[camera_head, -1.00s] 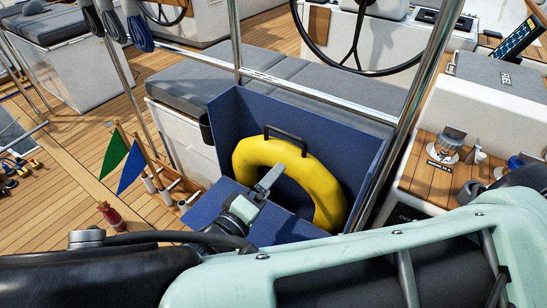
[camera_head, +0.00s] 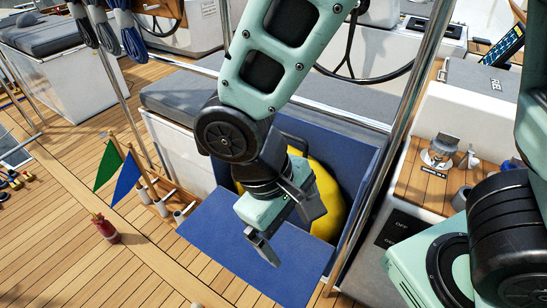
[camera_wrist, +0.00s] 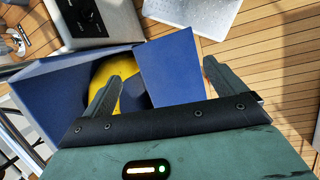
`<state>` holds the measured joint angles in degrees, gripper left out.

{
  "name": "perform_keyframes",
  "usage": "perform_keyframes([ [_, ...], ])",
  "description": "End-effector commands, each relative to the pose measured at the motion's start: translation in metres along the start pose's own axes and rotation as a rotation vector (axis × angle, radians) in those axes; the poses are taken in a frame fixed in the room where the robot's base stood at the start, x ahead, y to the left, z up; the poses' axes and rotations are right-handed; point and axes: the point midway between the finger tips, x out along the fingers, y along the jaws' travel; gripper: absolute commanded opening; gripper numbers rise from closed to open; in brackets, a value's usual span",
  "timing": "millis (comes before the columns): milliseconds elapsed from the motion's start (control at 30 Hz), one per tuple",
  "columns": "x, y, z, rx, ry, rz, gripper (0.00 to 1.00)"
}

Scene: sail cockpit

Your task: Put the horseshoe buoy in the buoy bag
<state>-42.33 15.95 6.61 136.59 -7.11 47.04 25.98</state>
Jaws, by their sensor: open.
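The yellow horseshoe buoy (camera_head: 326,206) stands inside the blue buoy bag (camera_head: 350,160), and my arm hides much of it in the head view. The bag's front flap (camera_head: 240,245) lies folded down toward the deck. A dark handle shows at the top of the buoy, partly hidden by my wrist. My gripper (camera_head: 287,232) is open and empty, above the flap and in front of the buoy. In the wrist view the buoy (camera_wrist: 108,72) shows behind the left finger, and the bag (camera_wrist: 45,95) surrounds it. My gripper (camera_wrist: 160,85) has its fingers wide apart there.
A steel rail post (camera_head: 385,150) runs beside the bag on the right. Green and blue flags (camera_head: 127,178) and a small red object (camera_head: 105,228) stand on the deck to the left. A wood-topped console (camera_head: 432,165) is at right.

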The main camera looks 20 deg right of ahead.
Motion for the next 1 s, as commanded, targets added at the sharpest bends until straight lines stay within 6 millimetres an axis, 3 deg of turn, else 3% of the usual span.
perform_keyframes([
  [100, -0.027, 0.003, 0.015, -0.063, 0.130, -0.125, 0.96],
  [333, -0.049, 0.007, 0.031, -0.149, 0.306, -0.189, 0.96],
  [767, -0.054, 0.008, 0.034, -0.167, 0.337, -0.191, 0.96],
  [1000, -0.091, 0.014, 0.045, -0.168, 0.336, -0.191, 0.96],
])
